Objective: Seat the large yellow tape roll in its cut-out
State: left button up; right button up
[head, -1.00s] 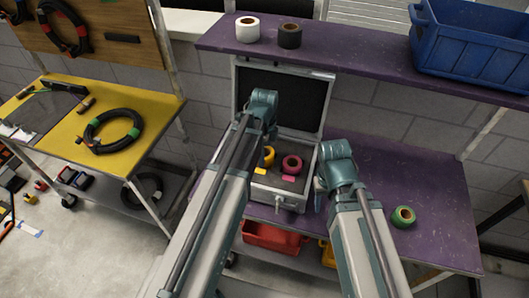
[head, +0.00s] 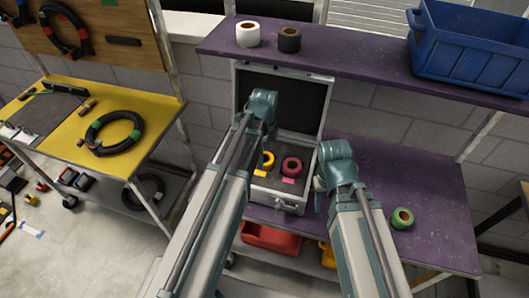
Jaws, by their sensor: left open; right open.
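The yellow tape roll (head: 268,160) lies in the left part of the open case's (head: 281,197) dark foam, partly hidden by my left arm. I cannot tell whether it sits down in its cut-out or on the foam. A pink tape roll (head: 291,167) is just right of it. My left gripper (head: 270,134) is over the back left of the case, close to the yellow roll, open; its fingertips are mostly hidden by my wrist. My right gripper (head: 320,192) is open at the case's right side, apart from the rolls, its fingers mostly hidden.
A green tape roll (head: 401,218) lies on the purple bench (head: 430,190) at the right. White (head: 247,34) and black (head: 289,40) rolls and a blue crate (head: 470,45) stand on the upper shelf. The case's raised lid (head: 285,95) is behind my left gripper. The bench right of the case is mostly clear.

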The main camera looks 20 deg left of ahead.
pick_arm(q)
notch_tip(320, 180, up, 12)
jog(key=p, duration=1.1)
jog(key=shift+r+p, duration=0.25)
jog(key=shift+p, duration=0.1)
pick_arm(e)
notch_tip(320, 180, up, 12)
jog(key=shift+r, duration=0.25)
pick_arm(q)
jog(key=s+d+f+n+y+b, duration=0.1)
jog(key=s+d+f+n+b, duration=0.9)
jog(key=s+n, duration=0.4)
jog(key=shift+s+d+f+n+b, duration=0.15)
jog(key=shift+d+f+n+b, duration=0.15)
jog(key=shift+f+b, duration=0.35)
pick_arm(e)
notch_tip(320, 180, down, 11)
jog(key=shift+f, duration=0.15)
